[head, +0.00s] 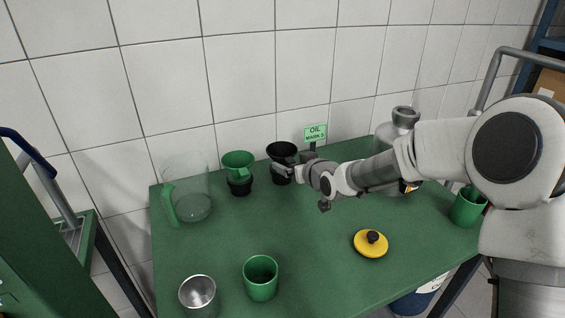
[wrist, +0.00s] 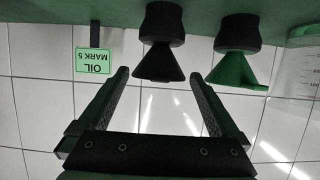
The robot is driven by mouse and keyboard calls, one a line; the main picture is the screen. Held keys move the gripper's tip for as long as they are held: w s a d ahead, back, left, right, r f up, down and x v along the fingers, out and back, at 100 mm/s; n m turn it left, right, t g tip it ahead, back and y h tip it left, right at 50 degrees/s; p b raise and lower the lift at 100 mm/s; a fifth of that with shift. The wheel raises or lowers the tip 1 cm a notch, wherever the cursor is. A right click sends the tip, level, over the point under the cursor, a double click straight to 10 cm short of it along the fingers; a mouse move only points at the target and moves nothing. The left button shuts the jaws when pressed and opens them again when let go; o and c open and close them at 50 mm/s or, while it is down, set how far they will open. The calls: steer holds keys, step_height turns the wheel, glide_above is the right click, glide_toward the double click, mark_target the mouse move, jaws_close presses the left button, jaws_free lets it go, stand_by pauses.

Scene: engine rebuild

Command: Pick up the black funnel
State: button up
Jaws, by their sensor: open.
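The black funnel (head: 281,149) sits upright in a black holder near the back edge of the green table. In the wrist view, which is upside down, the black funnel (wrist: 160,63) hangs from the top, with its wide mouth between the fingertips. My gripper (head: 287,169) is at the funnel in the head view and hides part of its right side and holder. In the wrist view my gripper (wrist: 160,77) is open, with one finger on each side of the funnel and visible gaps. I cannot tell the exact depth of the fingers relative to it.
A green funnel (head: 238,161) stands close left in its own holder. A clear jug (head: 187,190) is farther left. A green oil sign (head: 315,133) stands behind right. A metal cup (head: 198,293), green cup (head: 261,280) and yellow lid (head: 371,244) are in front. The table's middle is clear.

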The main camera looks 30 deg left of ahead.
steer(key=shift+x, duration=1)
jaws_close()
